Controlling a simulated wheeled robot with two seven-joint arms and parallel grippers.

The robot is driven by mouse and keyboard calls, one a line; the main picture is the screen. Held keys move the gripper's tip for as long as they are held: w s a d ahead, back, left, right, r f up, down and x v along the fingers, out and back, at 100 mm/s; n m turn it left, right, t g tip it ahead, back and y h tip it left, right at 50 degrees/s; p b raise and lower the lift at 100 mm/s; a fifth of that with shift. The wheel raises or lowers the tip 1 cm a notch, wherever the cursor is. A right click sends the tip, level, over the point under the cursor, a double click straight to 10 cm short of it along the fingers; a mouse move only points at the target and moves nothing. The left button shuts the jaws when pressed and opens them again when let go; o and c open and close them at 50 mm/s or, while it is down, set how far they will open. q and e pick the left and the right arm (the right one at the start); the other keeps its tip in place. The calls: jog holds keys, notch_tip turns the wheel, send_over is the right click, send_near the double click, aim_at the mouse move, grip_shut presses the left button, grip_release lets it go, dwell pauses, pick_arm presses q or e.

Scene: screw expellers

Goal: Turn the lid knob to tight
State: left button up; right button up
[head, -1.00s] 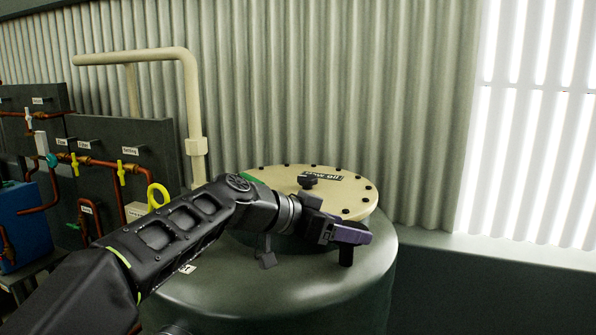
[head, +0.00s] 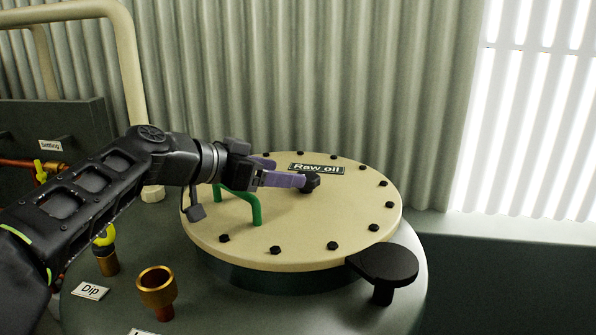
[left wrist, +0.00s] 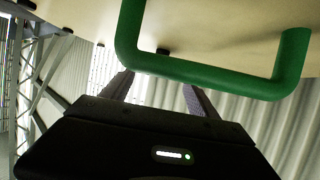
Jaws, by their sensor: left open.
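The round cream lid (head: 300,225) labelled "Raw oil" lies on a dark green tank. A black round knob (head: 383,265) on a short post stands at its front right edge. A smaller black knob (head: 312,182) sits near the label; I cannot tell which is the lid knob. My left gripper (head: 285,173) is open over the lid, its purple fingers pointing right, tips by the smaller knob in the picture. Whether they touch it is unclear. The left wrist view shows both fingers (left wrist: 157,88) apart, with a green handle (left wrist: 205,70) nearby. My right gripper is not in view.
The green lid handle (head: 256,208) stands beside the left gripper. Black bolts ring the lid. A brass fitting (head: 157,290) and a "Dip" label (head: 90,291) are at the front left. A cream pipe (head: 128,60) rises at left. A corrugated wall (head: 330,75) closes the back.

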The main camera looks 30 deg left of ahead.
aim_at(307, 175)
pick_arm(q)
jog(key=shift+d, duration=0.1)
jog(key=shift+w+f, duration=0.15)
jog(key=shift+w, duration=0.3)
jog(key=p+x, duration=0.3)
jog(key=x, duration=0.3)
jog(key=shift+d, duration=0.1)
jog(key=shift+w+d+f, duration=0.15)
jog(key=shift+w, duration=0.2)
